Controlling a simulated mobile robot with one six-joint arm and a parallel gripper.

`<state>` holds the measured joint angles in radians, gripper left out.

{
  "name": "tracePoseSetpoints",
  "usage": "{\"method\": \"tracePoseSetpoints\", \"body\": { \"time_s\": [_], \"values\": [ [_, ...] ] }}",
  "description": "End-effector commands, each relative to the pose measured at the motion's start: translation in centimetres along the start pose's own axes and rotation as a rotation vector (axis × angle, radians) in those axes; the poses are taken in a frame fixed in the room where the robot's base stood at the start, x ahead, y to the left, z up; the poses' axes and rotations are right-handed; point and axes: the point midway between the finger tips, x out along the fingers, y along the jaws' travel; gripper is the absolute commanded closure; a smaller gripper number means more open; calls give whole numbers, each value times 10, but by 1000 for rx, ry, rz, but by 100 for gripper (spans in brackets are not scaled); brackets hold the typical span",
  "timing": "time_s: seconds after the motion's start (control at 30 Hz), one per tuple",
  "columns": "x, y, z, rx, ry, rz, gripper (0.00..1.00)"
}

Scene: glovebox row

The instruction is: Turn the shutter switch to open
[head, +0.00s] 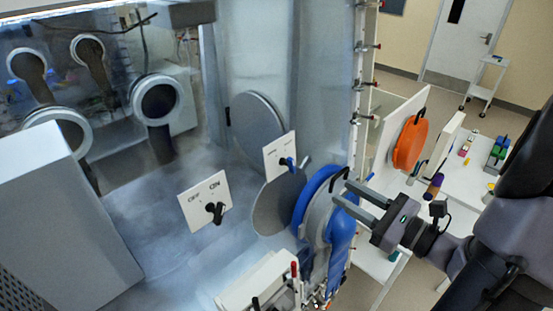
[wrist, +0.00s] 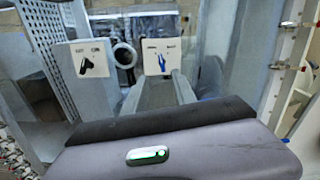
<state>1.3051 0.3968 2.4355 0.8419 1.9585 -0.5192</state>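A white plate (head: 272,151) with a blue switch knob (head: 289,163) stands in the middle of the head view. Its lettering is too small to read, so I cannot confirm it is the shutter switch. In the wrist view the blue knob (wrist: 161,62) appears upright, beyond and between my fingertips. A second white plate (head: 193,198), lettered OFF and ON, carries a black knob (head: 215,212). It also shows at left in the wrist view (wrist: 71,58). My gripper (head: 340,190) is open and empty, to the right of the blue-knob plate and apart from it.
A blue round door (head: 341,228) lies close below and beside my fingers. Grey discs (head: 257,126) are by the blue-knob plate. An upright rail with clamps (head: 357,110) stands behind my gripper. An orange disc (head: 409,145) and white tables are at right. Glove ports (head: 157,98) are at left.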

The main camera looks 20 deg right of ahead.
Motion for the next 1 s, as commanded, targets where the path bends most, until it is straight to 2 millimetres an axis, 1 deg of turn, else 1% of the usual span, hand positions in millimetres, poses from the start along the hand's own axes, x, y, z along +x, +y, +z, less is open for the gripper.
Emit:
{"method": "tracePoseSetpoints", "body": {
  "time_s": [0.17,0.3,0.4,0.5,0.6,0.7,0.8,1.0],
  "values": [
    [49,3,4,2,0,15,67],
    [92,4,4,0,2,18,67],
    [120,4,3,0,2,17,67],
    [141,5,2,0,3,15,67],
    [155,4,1,-2,3,14,67],
    [163,4,0,-2,3,12,67],
    [166,4,0,-3,3,11,67],
    [166,4,-1,-3,3,11,67]
  ]
}}
